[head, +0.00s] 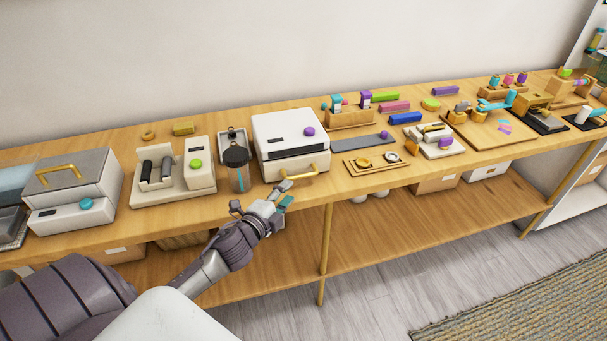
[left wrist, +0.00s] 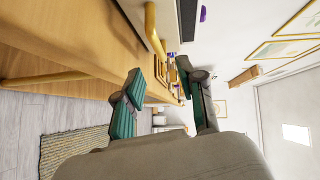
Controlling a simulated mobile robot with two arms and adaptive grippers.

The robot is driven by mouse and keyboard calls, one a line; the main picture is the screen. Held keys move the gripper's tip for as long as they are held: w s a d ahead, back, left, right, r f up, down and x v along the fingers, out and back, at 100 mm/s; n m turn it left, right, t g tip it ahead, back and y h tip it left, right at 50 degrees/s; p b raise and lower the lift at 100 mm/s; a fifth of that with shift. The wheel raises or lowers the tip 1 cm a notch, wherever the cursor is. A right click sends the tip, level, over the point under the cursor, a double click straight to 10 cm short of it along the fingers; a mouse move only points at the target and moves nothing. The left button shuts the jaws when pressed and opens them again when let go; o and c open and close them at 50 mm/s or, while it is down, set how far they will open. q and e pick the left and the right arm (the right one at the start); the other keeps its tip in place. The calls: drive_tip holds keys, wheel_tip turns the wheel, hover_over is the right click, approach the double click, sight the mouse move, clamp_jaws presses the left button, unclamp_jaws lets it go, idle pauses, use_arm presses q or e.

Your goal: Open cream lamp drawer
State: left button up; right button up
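The cream lamp drawer appears to be in the cream box unit (head: 275,131) with a purple knob, on the wooden counter. A gold bar handle (head: 313,170) crosses its front. The front looks closed. My left gripper (head: 286,194) is in front of the unit, at the handle's left end and a little below it. In the left wrist view my left gripper (left wrist: 165,105) is open with teal pads apart. My right gripper is in neither view.
A dark-lidded cup (head: 238,168) stands close left of the unit. A small tray with round gold pieces (head: 376,162) lies to the right. A grey machine with a gold handle (head: 72,185) is at the left. The floor before the counter (head: 375,290) is clear.

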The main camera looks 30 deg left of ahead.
sight(304, 177)
use_arm(q)
drive_tip(key=w, duration=0.3)
drive_tip(key=w+f, duration=0.1)
drive_tip(key=w, duration=0.5)
drive_tip(key=shift+w+a+f+p, duration=0.25)
drive_tip(key=shift+w+a+p, duration=0.1)
drive_tip(key=shift+w+a, duration=0.05)
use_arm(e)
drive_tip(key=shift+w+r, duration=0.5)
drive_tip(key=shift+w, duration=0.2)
use_arm(q)
drive_tip(key=shift+c, duration=0.2)
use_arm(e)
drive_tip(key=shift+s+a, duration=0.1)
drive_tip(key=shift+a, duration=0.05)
use_arm(q)
clamp_jaws()
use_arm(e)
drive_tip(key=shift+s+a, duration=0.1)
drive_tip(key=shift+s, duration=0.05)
